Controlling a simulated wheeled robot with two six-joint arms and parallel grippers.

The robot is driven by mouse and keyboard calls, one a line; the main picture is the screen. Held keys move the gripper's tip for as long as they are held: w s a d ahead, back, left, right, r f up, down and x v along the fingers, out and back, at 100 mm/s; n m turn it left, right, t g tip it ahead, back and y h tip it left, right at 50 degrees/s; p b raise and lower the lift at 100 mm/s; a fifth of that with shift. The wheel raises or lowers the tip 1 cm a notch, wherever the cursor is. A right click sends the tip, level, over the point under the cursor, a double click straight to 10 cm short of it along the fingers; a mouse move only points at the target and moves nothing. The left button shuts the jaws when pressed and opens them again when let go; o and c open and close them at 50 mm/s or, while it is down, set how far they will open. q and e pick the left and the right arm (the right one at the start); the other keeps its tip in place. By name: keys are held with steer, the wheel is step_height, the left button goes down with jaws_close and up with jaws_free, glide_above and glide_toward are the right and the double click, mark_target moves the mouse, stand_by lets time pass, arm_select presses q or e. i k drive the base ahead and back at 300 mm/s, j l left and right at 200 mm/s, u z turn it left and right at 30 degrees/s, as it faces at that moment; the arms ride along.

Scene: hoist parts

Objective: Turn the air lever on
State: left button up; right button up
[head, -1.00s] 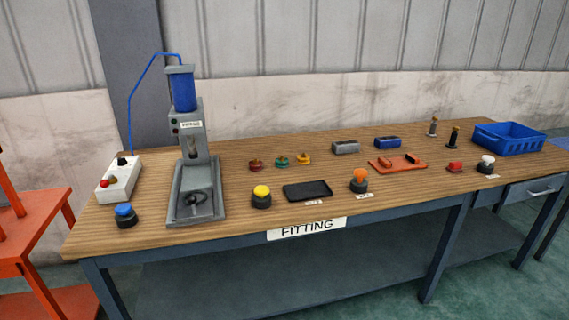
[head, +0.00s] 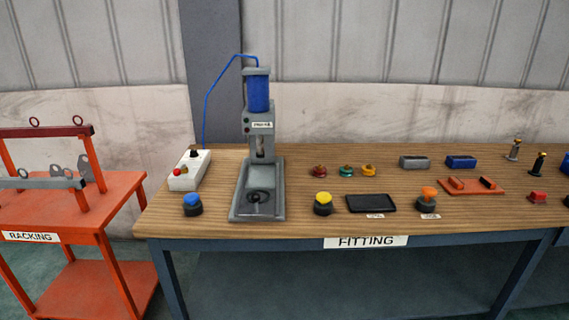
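A white control box (head: 190,171) stands at the left end of the wooden fitting bench. It has a black knob or lever (head: 194,151) at its back end, a red button (head: 178,172) at its front, and a small yellowish part (head: 186,169) beside the button. Which way the lever points is too small to tell. A blue air hose (head: 208,97) runs from behind the box up to the blue cylinder (head: 259,93) of the grey press (head: 262,140). Neither of my grippers shows in the head view.
A blue-capped button (head: 192,204) stands in front of the box. A yellow button (head: 323,203), a black tray (head: 371,211) and an orange button (head: 428,198) sit right of the press. An orange racking cart (head: 112,187) stands left of the bench (head: 300,228), across a narrow gap.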

mark_target(177, 172)
steer(key=i+j+u, duration=0.1)
steer(key=i, duration=0.8)
